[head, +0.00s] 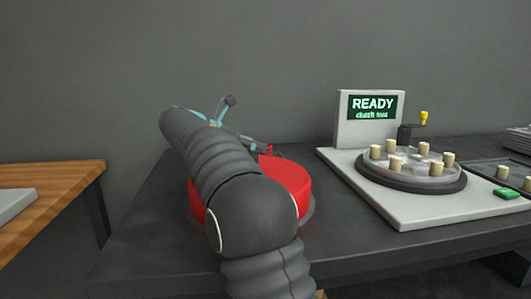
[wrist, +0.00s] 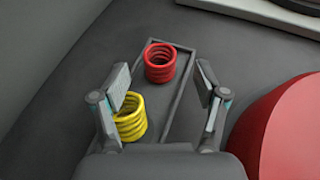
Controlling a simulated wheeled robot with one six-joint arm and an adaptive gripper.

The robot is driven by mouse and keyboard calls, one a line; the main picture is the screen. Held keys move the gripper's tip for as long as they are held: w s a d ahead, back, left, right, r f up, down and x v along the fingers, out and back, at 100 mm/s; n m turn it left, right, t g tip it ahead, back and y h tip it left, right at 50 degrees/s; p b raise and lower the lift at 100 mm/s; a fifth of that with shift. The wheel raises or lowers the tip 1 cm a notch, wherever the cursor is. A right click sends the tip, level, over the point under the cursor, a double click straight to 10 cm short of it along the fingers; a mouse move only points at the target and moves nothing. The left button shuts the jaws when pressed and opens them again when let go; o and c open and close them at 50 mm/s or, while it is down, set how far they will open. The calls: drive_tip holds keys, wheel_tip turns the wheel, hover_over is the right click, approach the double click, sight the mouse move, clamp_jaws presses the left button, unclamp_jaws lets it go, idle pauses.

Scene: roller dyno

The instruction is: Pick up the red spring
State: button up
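The red spring (wrist: 160,62) stands upright in the far part of a shallow dark tray (wrist: 187,75) in the wrist view. My gripper (wrist: 162,72) is open, with one finger on each side of the picture and nothing held between them. The red spring appears ahead between the fingertips, apart from both; the exact height gap cannot be told. In the head view my arm covers most of the tray area, and a small red patch (head: 268,148) beside the gripper may be the spring.
A yellow spring (wrist: 130,118) stands in the near part of the tray, partly behind the left finger. A large red round body (wrist: 290,130) is close on the right. In the head view a tester with a READY screen (head: 372,107) stands to the right on the dark bench.

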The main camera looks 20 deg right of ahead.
drive_tip(key=x, duration=0.3)
drive_tip(key=shift+d, duration=0.15)
drive_tip(key=c, duration=1.2)
drive_tip(key=shift+c, duration=0.2)
drive_tip(key=shift+r, duration=0.15)
